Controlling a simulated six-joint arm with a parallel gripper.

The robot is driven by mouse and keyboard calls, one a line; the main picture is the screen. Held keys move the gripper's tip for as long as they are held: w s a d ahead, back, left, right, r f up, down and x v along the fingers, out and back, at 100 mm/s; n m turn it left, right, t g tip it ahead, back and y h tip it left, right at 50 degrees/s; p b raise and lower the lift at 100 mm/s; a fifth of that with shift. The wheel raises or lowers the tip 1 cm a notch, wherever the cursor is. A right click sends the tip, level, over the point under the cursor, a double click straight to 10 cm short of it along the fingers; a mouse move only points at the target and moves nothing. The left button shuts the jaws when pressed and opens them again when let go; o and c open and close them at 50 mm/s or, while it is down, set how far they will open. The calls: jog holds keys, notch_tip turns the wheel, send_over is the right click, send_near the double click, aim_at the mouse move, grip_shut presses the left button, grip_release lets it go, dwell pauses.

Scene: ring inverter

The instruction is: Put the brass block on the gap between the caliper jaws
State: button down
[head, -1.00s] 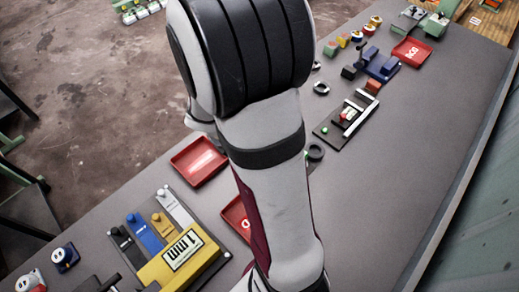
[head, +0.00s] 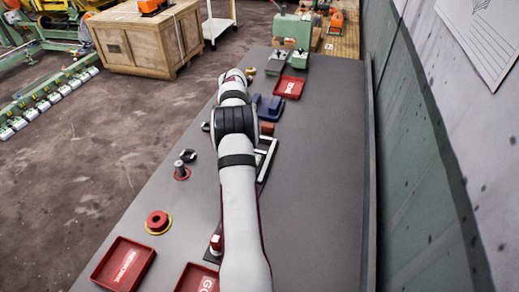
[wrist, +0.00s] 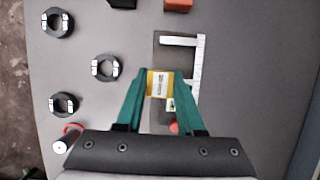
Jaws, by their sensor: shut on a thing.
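My gripper (wrist: 160,88) has green fingers closed on the brass block (wrist: 159,84), a yellow piece with a pale label on top, in the wrist view. The white caliper (wrist: 199,58) lies on a dark plate just beyond and to the right of the block. One white jaw (wrist: 178,41) reaches left at the far end; the nearer part is partly covered by the block and right finger. I cannot tell the block's height above the plate. In the head view the caliper (head: 267,158) shows beside my arm, which hides the gripper and block.
Several black rings, one of them here (wrist: 105,67), lie left of the plate. A red part (wrist: 174,127) is close below the block. An orange block (wrist: 178,4) lies beyond the caliper. Red trays (head: 124,264) stand at the front. The bench's right side is clear.

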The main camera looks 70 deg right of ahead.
jog(key=s+d+f, duration=0.1)
jog(key=f, duration=0.1)
jog(key=s+d+f, duration=0.1)
jog(key=f, duration=0.2)
jog(key=s+d+f, duration=0.1)
jog(key=f, duration=0.2)
jog(key=shift+f, duration=0.15)
jog(key=c, duration=0.8)
grip_release()
